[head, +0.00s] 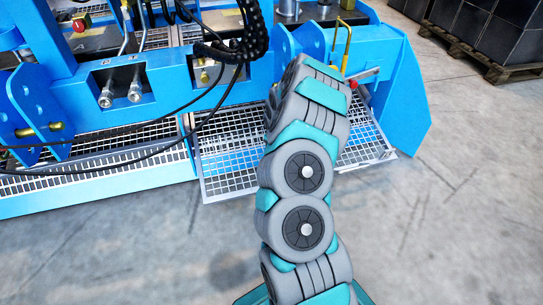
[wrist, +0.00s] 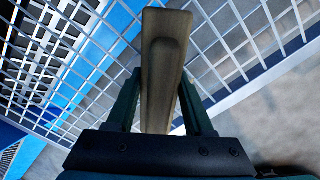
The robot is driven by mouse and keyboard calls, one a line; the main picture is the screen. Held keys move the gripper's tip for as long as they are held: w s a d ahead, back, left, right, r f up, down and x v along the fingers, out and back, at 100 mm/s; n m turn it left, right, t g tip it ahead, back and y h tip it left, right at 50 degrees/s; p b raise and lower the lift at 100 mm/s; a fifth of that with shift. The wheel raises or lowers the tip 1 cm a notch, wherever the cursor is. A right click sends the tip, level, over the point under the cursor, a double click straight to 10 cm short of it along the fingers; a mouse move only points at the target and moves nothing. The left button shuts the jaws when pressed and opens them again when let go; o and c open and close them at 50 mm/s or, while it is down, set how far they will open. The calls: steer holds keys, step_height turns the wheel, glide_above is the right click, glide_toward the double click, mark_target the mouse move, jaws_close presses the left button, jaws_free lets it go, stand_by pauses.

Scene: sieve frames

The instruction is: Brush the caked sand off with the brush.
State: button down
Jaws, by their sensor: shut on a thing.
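My gripper (wrist: 160,78) is shut on the brush (wrist: 164,45), a long brown-grey piece that stands upright between the fingers in the wrist view. Its bristles cannot be made out. Behind it a white wire-mesh sieve frame (wrist: 232,92) fills much of the wrist view. Whether the brush touches the mesh cannot be told. In the head view a sieve frame (head: 221,172) juts from the front of the blue machine, partly hidden behind my arm. Another mesh frame (head: 120,143) lies to its left. My gripper and the brush are hidden in the head view. I cannot make out caked sand.
The blue machine (head: 405,95) spans the back, with black hoses (head: 190,113) hanging in front of it. A yellow lever (head: 347,48) stands behind my arm. A pallet (head: 472,56) with black crates is at the top right. The grey floor is clear at front and right.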

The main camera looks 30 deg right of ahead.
steer(key=shift+w+d+r, duration=0.2)
steer(key=shift+d+r, duration=0.5)
steer(key=shift+d, duration=0.1)
steer(key=shift+w+a, duration=0.1)
steer(key=shift+a, duration=0.2)
steer(key=shift+w+a+f, duration=0.1)
steer(key=shift+a+f, duration=0.15)
steer(key=shift+a, duration=0.45)
steer(key=shift+a+f, duration=0.2)
steer(key=shift+a, duration=0.5)
steer(key=shift+w+a+f, duration=0.1)
steer(key=shift+w+a, duration=0.05)
steer(key=shift+a, duration=0.65)
steer(key=a, duration=0.2)
steer(key=w+a+p, duration=0.1)
steer(key=a, duration=0.2)
steer(key=shift+w+a+f, duration=0.15)
steer(key=shift+w+a, duration=0.2)
steer(key=p+v, duration=0.3)
steer(key=v, duration=0.3)
steer(key=shift+p, duration=0.3)
